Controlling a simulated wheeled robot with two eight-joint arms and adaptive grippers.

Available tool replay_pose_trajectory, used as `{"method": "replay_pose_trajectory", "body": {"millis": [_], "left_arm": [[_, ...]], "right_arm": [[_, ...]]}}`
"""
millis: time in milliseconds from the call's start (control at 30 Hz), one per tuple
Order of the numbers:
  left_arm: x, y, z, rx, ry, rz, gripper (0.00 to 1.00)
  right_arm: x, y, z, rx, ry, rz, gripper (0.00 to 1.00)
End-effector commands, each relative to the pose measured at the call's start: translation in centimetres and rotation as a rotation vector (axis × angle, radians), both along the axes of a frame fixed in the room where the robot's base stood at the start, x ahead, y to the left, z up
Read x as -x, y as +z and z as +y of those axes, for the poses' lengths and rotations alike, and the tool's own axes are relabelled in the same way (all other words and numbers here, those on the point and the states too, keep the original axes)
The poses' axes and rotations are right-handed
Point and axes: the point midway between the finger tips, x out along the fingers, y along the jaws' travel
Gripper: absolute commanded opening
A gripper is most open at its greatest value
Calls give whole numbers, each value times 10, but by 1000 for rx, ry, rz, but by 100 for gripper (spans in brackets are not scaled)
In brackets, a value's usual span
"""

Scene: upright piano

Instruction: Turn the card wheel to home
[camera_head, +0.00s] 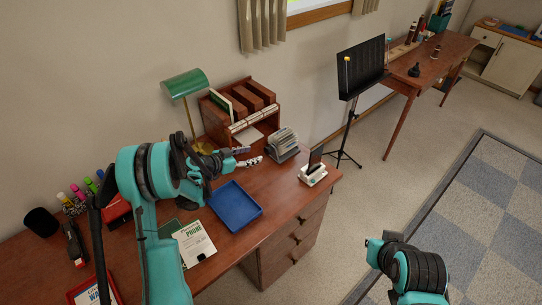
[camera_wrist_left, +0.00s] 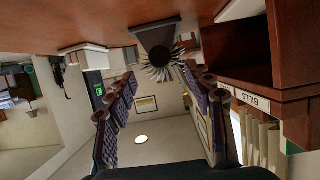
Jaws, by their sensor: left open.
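The card wheel (camera_head: 283,143) stands on the desk toward its back right, with a fan of pale cards. It also shows in the left wrist view (camera_wrist_left: 160,64), at the top middle, where the picture is upside down. My left gripper (camera_head: 248,157) is open and empty, with its fingers pointing at the card wheel from the left. In the left wrist view the two ribbed fingers (camera_wrist_left: 163,82) are spread, with the wheel beyond and between their tips. They look apart from it. I cannot read which card is at the front.
A wooden organizer (camera_head: 238,112) stands behind my left gripper. A blue tray (camera_head: 236,206) lies in front of it. A small white device (camera_head: 313,174) stands right of the wheel near the desk edge. A green lamp (camera_head: 186,84) is at the back.

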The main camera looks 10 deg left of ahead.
Motion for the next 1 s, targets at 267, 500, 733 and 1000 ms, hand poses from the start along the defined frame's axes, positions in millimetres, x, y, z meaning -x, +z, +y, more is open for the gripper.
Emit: {"method": "replay_pose_trajectory", "body": {"millis": [267, 500, 733, 1000], "left_arm": [[-31, -20, -26, -1, -4, 1, 52], [-51, -29, -41, -1, -3, 2, 52], [-54, -29, -44, 0, -3, 2, 52], [-54, -29, -43, 0, -4, 3, 5]], "right_arm": [[0, -15, 0, 0, 0, 0, 0], [0, -23, 0, 0, 0, 0, 0], [0, -23, 0, 0, 0, 0, 0], [0, -23, 0, 0, 0, 0, 0]]}}
